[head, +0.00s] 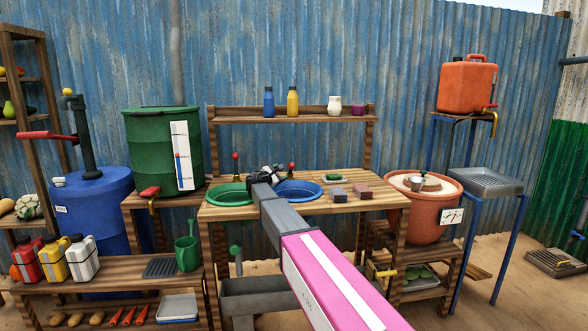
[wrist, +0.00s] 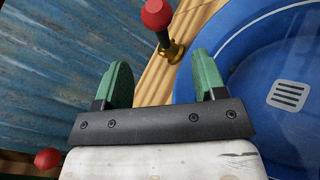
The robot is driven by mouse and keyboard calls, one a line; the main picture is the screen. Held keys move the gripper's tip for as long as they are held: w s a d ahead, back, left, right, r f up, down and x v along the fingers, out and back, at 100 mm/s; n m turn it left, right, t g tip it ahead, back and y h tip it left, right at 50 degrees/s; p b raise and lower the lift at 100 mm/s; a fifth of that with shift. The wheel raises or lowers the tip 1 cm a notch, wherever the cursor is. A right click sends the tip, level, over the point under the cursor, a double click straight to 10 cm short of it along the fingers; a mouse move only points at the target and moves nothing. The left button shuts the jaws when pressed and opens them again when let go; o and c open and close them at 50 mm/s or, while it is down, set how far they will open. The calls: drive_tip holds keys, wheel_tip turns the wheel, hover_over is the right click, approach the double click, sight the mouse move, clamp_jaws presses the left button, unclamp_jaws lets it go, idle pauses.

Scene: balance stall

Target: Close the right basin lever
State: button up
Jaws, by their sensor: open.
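The right basin lever has a red knob (wrist: 158,14) on a dark stem with a brass base, set in the wooden counter beside the blue basin (wrist: 235,60). In the head view the lever knob (head: 292,166) stands behind the blue basin (head: 316,186). My gripper (wrist: 162,75) is open, with its two green fingers apart and nothing between them. In the wrist view the lever is beyond the fingertips, roughly in line with the gap. In the head view my gripper (head: 264,173) is over the counter, left of the lever; its fingers are hard to make out.
The green basin (head: 222,194) sits left, with a red-knobbed lever (head: 236,158) behind it. A second red knob (wrist: 47,158) shows low left in the wrist view. A shelf (head: 225,120) with bottles and cups rises behind. Soap blocks (head: 338,193) lie right of the blue basin.

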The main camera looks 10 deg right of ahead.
sight(291, 167)
drive_tip(key=x, duration=1)
clamp_jaws()
